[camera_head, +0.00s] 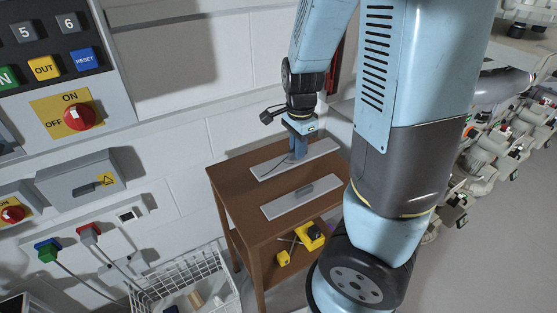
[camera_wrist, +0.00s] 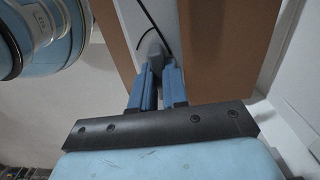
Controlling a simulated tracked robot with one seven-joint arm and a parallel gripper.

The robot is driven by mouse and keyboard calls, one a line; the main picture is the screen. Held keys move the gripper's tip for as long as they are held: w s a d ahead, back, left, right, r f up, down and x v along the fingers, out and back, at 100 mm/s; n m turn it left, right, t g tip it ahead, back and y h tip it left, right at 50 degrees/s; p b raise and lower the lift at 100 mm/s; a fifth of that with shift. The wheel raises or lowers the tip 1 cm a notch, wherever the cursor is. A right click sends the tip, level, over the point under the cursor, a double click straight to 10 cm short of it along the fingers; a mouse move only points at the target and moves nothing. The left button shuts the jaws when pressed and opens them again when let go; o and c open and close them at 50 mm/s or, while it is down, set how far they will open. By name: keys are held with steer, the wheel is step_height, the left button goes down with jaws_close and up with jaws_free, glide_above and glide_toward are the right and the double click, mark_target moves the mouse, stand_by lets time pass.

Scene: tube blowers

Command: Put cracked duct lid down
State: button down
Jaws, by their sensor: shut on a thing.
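The cracked duct lid (camera_head: 269,168) is a long light-grey plate with a dark curved crack line across it. It is over the back part of the brown table's top (camera_head: 232,186), roughly level; I cannot tell if it rests fully on the wood. My gripper (camera_head: 298,154) points down and is shut on its handle. In the wrist view, my blue fingers (camera_wrist: 158,88) close around the grey handle (camera_wrist: 151,48), and the lid (camera_wrist: 133,22) with its black crack lies beyond. The fingers hide part of the handle.
A second grey lid (camera_head: 284,204), with a handle and no visible crack, lies on the front part of the table. Yellow tools (camera_head: 311,237) sit on the lower shelf. A white wire basket (camera_head: 190,277) stands left of the table. The wall with control boxes (camera_head: 82,181) is close behind.

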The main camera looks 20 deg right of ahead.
steer(key=w+f, duration=0.3)
steer(key=w+a+f, duration=0.1)
steer(key=w+f, duration=0.1)
steer(key=w, duration=0.2)
steer(key=w+a+f, duration=0.1)
steer(key=w+f, duration=0.2)
steer(key=w, duration=0.1)
steer(key=shift+w+f, duration=0.1)
steer(key=shift+f, duration=0.2)
steer(key=shift+w+f, duration=0.25)
steer(key=shift+f, duration=0.25)
step_height(320, 180, down, 3)
steer(key=shift+r, duration=0.2)
steer(key=c, duration=1.1)
jaws_free()
steer(key=shift+a, duration=0.1)
steer(key=shift+c, duration=0.2)
steer(key=shift+r, duration=0.15)
